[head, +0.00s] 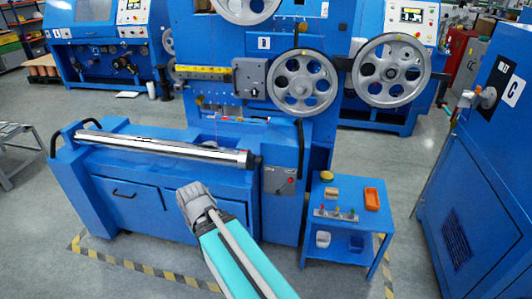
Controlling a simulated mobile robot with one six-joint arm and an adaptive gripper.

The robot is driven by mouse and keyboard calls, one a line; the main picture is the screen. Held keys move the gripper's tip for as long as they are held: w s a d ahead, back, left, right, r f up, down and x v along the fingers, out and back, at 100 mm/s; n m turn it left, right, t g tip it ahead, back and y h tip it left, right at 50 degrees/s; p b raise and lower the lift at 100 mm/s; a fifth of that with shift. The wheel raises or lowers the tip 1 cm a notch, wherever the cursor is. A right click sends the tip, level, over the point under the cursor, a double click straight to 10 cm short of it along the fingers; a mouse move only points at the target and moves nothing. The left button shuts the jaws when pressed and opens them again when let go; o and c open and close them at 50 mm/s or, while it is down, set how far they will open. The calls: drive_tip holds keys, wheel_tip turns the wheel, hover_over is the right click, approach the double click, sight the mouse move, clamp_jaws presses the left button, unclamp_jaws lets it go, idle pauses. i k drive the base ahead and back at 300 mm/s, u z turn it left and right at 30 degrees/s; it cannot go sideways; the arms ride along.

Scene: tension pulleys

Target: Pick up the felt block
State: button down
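A small blue side table (345,229) stands right of the big blue machine. On its top is a small yellowish block (332,194), which may be the felt block; at this size I cannot tell its material. My arm rises from the bottom middle, and its grey end with my gripper (190,196) is in front of the machine's drawers, well left of the side table and apart from it. The fingers are too small and too much covered by the wrist to tell whether they are open or shut.
On the side table are an orange tray (372,199), a round yellow thing (326,175) and a row of small coloured-topped pieces (336,213). A steel roller (160,146) lies along the machine. A blue cabinet (490,190) stands at right. Grey floor lies between cabinet and table.

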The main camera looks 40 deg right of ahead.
sight(330, 194)
drive_tip(key=z, duration=1.6)
